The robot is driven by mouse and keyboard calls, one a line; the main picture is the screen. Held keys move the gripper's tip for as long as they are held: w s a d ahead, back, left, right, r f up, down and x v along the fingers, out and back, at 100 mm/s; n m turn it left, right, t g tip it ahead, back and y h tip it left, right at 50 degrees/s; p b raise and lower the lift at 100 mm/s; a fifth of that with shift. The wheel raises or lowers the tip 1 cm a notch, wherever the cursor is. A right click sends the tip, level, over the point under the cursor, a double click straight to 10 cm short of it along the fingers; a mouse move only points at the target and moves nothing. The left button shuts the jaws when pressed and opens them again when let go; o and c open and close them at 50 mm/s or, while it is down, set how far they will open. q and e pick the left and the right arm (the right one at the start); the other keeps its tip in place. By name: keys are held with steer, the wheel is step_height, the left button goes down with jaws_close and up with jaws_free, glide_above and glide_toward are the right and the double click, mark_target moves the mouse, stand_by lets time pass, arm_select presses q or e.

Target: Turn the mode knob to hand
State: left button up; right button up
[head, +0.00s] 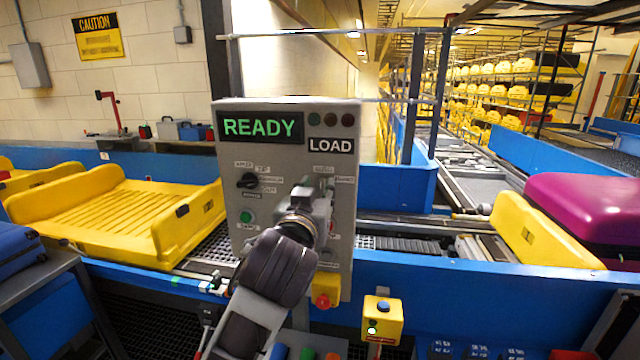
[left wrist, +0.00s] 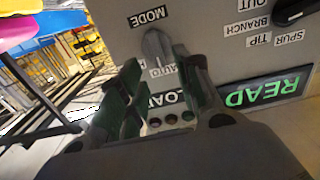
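The grey control panel (head: 285,240) shows a green READY display and a LOAD sign. The mode knob (left wrist: 157,44) is a grey pointer below the MODE label in the left wrist view, which sees the panel upside down. My left gripper (head: 318,190) is in front of the panel's right half and hides most of the knob in the head view. In the left wrist view the left gripper (left wrist: 162,78) has its dark green fingers apart, with the knob just beyond and between the tips. I cannot tell whether they touch it. My right gripper is not in view.
A black selector knob (head: 248,181) and a green button (head: 246,217) are on the panel's left half. A red stop button (head: 322,300) on yellow sits below. A yellow tray (head: 130,215) lies left on the conveyor; a magenta suitcase (head: 590,215) is at right.

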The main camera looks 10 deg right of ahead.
mark_target(321, 184)
arm_select(q)
steer(key=shift+p+x, duration=0.35)
steer(key=shift+x, duration=1.5)
jaws_close()
